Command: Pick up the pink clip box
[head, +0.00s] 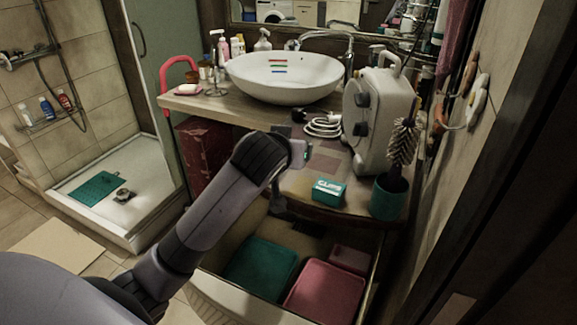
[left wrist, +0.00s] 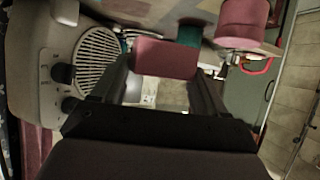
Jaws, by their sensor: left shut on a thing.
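My left gripper (left wrist: 165,72) has its two fingers on either side of a pink box (left wrist: 163,57) in the left wrist view, and it is shut on this box. In the head view my left arm reaches over the counter front, and its wrist hides the fingers and the held box. A teal box with white lettering (head: 328,190) sits on the counter to the right of the wrist. My right gripper is in neither view.
Below the counter is an open drawer with a teal lid (head: 260,264), a large pink box (head: 326,291) and a small pink box (head: 350,258). A white appliance (head: 380,118), brush holder (head: 389,197), coiled cable (head: 323,126) and basin (head: 285,80) crowd the counter.

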